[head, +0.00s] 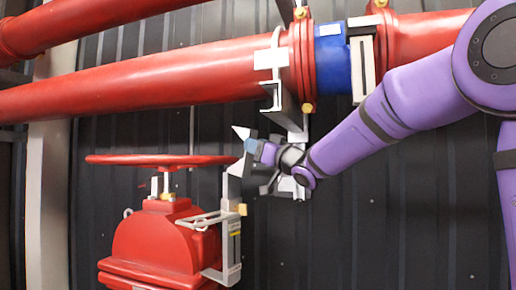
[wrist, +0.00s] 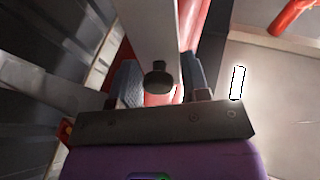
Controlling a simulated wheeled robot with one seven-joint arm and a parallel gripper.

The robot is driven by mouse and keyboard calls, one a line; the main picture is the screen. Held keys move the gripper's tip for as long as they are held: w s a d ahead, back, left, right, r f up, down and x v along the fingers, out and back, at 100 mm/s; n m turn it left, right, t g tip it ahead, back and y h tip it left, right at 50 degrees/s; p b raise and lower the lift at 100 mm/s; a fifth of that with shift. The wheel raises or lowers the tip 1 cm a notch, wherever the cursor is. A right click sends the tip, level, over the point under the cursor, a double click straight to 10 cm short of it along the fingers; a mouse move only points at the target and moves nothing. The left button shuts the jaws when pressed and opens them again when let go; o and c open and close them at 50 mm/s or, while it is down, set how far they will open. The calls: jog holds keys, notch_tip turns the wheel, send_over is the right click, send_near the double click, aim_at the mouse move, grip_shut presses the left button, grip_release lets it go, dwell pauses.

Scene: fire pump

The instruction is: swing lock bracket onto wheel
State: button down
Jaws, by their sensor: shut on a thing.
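The red handwheel (head: 150,160) lies level on top of the red valve body (head: 160,240) at the lower left of the head view. The grey metal lock bracket (head: 234,188) stands at the wheel's right edge, beside the valve. Its pale pointed tip rises above the wheel's rim. I cannot tell whether bracket and rim touch. My gripper (head: 252,147) comes in from the right and is shut on the upper part of the bracket. In the wrist view, a grey bar of the bracket (wrist: 155,35) with a dark round knob sits between my fingers (wrist: 160,85).
A large red pipe (head: 150,82) with a blue section (head: 332,57) runs above the wheel. A grey support (head: 285,105) hangs from the pipe, close behind my wrist. A dark ribbed wall (head: 400,200) stands behind. The space left of the valve is clear.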

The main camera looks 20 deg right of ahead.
aim_at(253, 136)
jog(key=shift+w+a+r+g+h, duration=0.4)
jog(key=shift+w+r+g+h, duration=0.2)
jog(key=shift+w+r+g, duration=0.15)
jog(key=shift+w+a+r+g+h, duration=0.35)
jog(key=shift+w+r+g+h, duration=0.25)
jog(key=shift+g, duration=0.25)
jog(key=c, duration=0.9)
grip_release()
jog(key=shift+s+r, duration=0.1)
jog(key=v, duration=1)
jog(key=shift+s+d, duration=0.25)
jog(key=shift+d, duration=0.05)
